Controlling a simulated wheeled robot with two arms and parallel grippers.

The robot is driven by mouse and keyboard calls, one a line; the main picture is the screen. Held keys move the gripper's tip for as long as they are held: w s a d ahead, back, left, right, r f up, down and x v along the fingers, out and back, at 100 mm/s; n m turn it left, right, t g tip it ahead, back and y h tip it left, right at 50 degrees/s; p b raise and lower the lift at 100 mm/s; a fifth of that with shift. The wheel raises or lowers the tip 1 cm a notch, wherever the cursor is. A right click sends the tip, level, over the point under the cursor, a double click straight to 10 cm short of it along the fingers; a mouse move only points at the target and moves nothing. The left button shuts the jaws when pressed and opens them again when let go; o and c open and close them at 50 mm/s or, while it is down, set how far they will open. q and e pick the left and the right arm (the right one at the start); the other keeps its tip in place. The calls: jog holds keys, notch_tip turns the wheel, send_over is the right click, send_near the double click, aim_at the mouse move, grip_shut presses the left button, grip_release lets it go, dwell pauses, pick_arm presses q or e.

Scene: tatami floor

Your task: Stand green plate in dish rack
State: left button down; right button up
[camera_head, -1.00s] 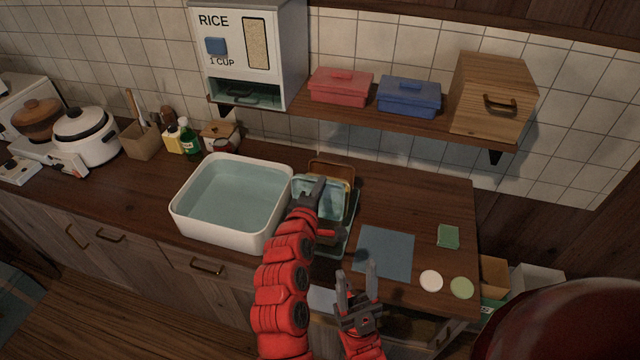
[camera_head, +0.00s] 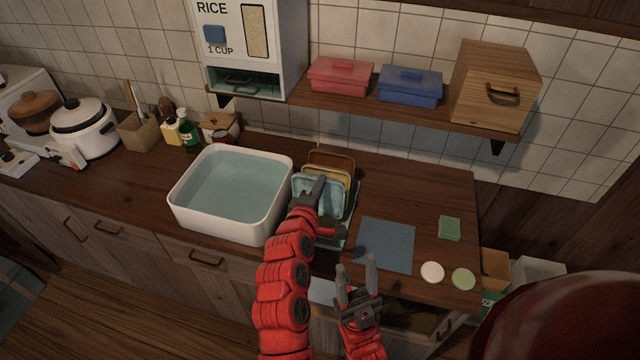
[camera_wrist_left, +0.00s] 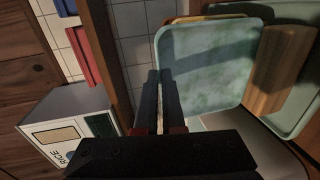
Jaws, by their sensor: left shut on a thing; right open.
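The pale blue-green square plate (camera_head: 302,185) stands at a steep tilt at the dish rack, beside the basin. It fills the upper middle of the left wrist view (camera_wrist_left: 212,70). My left gripper (camera_head: 318,187) is shut on its edge; the fingers (camera_wrist_left: 160,80) meet the plate's left side. The dish rack has a pale green tray (camera_head: 352,205) and a wooden part (camera_wrist_left: 283,65). A yellow plate (camera_head: 343,174) and a brown plate (camera_head: 330,158) stand behind the green plate. Whether its lower edge is seated in a slot is hidden. My right gripper (camera_head: 356,270) is open and empty near the counter's front.
A white water-filled basin (camera_head: 188,207) is just left of the rack. Right of it lie a blue-grey cloth (camera_head: 385,245), a green sponge (camera_head: 449,228), a white disc (camera_head: 432,272) and a green disc (camera_head: 463,278). A shelf (camera_head: 360,106) overhangs the counter's back.

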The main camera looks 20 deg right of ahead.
pick_arm(q)
jog(key=shift+f, duration=0.2)
jog(key=shift+f, duration=0.25)
jog(key=shift+f+b, duration=0.2)
jog(key=shift+b, duration=0.2)
dwell(0.3)
jog(key=shift+f, duration=0.25)
jog(key=shift+f, duration=0.2)
dwell(0.3)
jog(key=shift+f+b, duration=0.25)
jog(key=shift+b, duration=0.1)
jog(key=shift+f+b, duration=0.3)
jog(key=shift+f, duration=0.25)
dwell(0.7)
jog(key=c, duration=0.9)
grip_release()
jog(key=shift+c, duration=0.2)
